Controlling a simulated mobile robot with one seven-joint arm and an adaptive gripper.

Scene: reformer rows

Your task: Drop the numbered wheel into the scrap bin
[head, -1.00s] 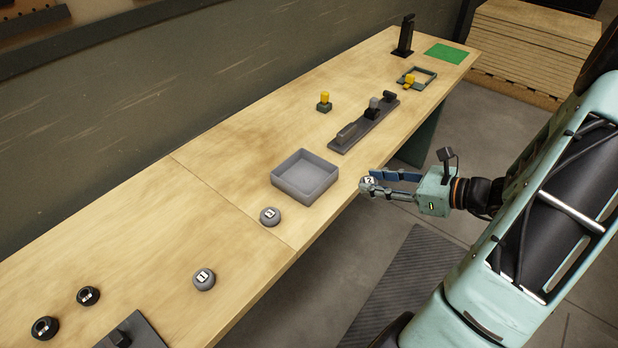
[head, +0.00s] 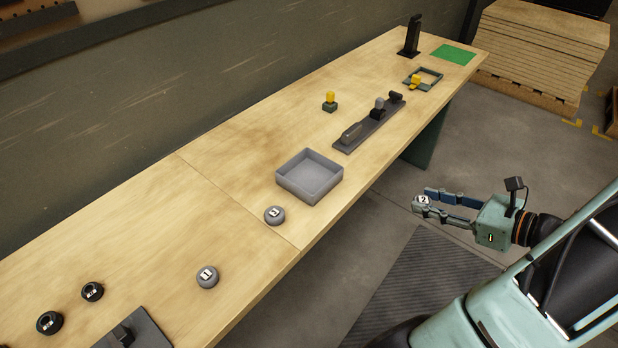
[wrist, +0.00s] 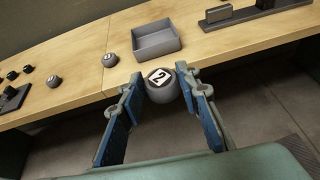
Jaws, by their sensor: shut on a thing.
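The numbered wheel (head: 422,203) is a small grey round piece with a white label reading 2. My gripper (head: 428,203) is shut on it and holds it over the floor, off the table's front edge. In the wrist view the wheel (wrist: 163,86) sits between the two blue-padded fingers (wrist: 168,92). An open grey square tray (head: 309,177), which may be the scrap bin, stands empty on the table near its front edge. It also shows in the wrist view (wrist: 156,42), beyond the wheel. The wheel is apart from the tray.
Two grey wheels (head: 274,215) (head: 207,277) lie left of the tray, and two dark ones (head: 92,291) (head: 49,323) farther left. A dark fixture rail (head: 368,125), a yellow-topped piece (head: 330,102) and a green patch (head: 454,55) are farther right. The floor below my gripper is clear.

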